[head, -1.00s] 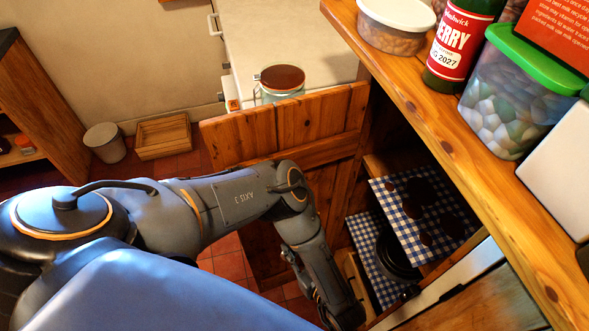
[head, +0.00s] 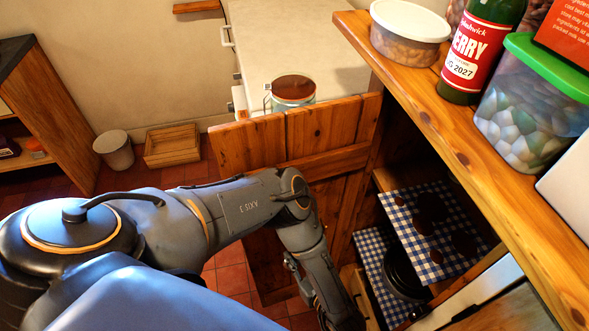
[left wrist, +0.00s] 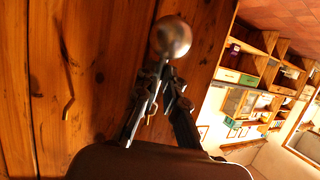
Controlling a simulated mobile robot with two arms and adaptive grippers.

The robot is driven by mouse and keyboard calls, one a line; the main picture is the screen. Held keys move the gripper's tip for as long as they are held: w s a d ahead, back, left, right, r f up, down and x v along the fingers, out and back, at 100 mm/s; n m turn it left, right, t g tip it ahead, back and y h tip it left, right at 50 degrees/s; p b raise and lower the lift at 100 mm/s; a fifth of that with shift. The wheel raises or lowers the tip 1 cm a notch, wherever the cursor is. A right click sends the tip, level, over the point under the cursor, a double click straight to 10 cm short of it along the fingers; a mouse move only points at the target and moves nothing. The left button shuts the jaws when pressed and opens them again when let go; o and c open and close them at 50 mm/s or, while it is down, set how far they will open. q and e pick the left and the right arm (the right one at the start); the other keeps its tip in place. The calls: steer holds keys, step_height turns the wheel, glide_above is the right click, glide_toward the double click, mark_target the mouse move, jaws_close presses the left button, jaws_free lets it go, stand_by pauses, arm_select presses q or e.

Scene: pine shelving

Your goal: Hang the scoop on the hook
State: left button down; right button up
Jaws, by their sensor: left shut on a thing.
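My left gripper (left wrist: 160,88) shows in the left wrist view, shut on the scoop, whose round shiny metal bowl (left wrist: 171,37) sticks out beyond the fingertips. The handle is largely hidden between the fingers. A thin brass-coloured hook (left wrist: 69,108) is on the wooden door panel (left wrist: 105,60), left of the gripper and apart from the scoop. In the head view my left arm reaches down in front of the open wooden door (head: 290,140), and its gripper is at or below the bottom edge. The scoop is not visible there. My right gripper is in neither view.
A pine shelf (head: 480,165) at right holds a lidded tub (head: 410,38), a red-labelled bottle (head: 475,45) and a green-lidded container (head: 525,115). Below it, a checked cloth (head: 425,225) lines a lower shelf. A jar (head: 293,92) stands behind the door.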

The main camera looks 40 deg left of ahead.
arm_select(q)
steer(key=c, duration=1.4)
jaws_free()
steer(key=shift+o, duration=0.2)
steer(key=v, duration=1.2)
steer(key=shift+d+f, duration=0.1)
steer(key=shift+d, duration=0.05)
